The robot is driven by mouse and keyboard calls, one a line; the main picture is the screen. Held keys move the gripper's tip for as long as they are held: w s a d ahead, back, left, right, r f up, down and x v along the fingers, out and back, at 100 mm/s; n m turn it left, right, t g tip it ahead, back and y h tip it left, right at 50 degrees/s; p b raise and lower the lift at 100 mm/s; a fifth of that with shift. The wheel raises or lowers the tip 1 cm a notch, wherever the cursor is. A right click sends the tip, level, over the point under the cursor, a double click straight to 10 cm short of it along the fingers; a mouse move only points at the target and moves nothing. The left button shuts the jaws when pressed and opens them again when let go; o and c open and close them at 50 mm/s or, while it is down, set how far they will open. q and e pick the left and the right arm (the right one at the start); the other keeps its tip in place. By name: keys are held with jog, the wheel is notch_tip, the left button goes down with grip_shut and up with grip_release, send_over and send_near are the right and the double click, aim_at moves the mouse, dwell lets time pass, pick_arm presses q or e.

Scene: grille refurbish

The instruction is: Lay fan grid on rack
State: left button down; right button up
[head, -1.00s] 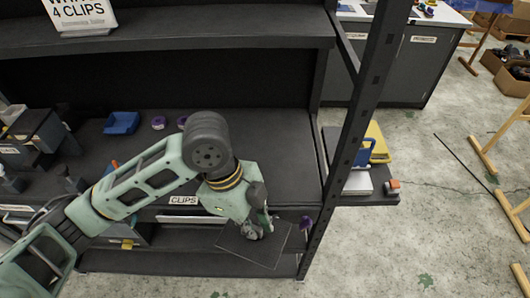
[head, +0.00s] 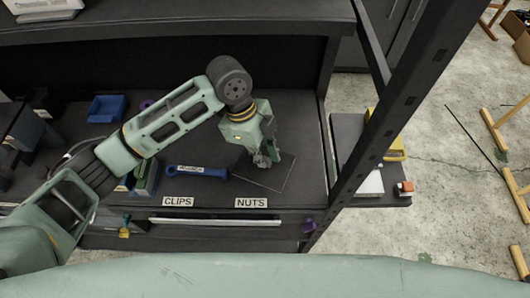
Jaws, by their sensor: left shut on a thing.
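The fan grid (head: 266,177) is a thin, dark square plate with a pale edge. My left gripper (head: 267,160) is shut on it from above, and the fingers cover its far part. The grid is over the dark shelf of the rack (head: 305,150), behind the NUTS label (head: 251,203). I cannot tell whether it touches the shelf or hangs just above it. My right gripper is not in view.
A blue-handled tool (head: 197,171) lies left of the grid, behind the CLIPS label (head: 178,202). A blue bin (head: 106,108) stands farther back. A dark rack post (head: 402,130) rises to the right. An upper shelf (head: 200,24) overhangs the back.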

aim_at(263, 152)
pick_arm(q)
jog(key=w, duration=0.1)
jog(key=w+f, duration=0.2)
jog(key=shift+w+d, duration=0.25)
jog(key=shift+d, duration=0.15)
notch_tip(263, 152, down, 3)
jog(key=shift+f+p, duration=0.2)
jog(key=shift+p, duration=0.7)
jog(key=shift+f, duration=0.4)
jog(key=c, duration=1.8)
grip_release()
jog(key=shift+s, duration=0.1)
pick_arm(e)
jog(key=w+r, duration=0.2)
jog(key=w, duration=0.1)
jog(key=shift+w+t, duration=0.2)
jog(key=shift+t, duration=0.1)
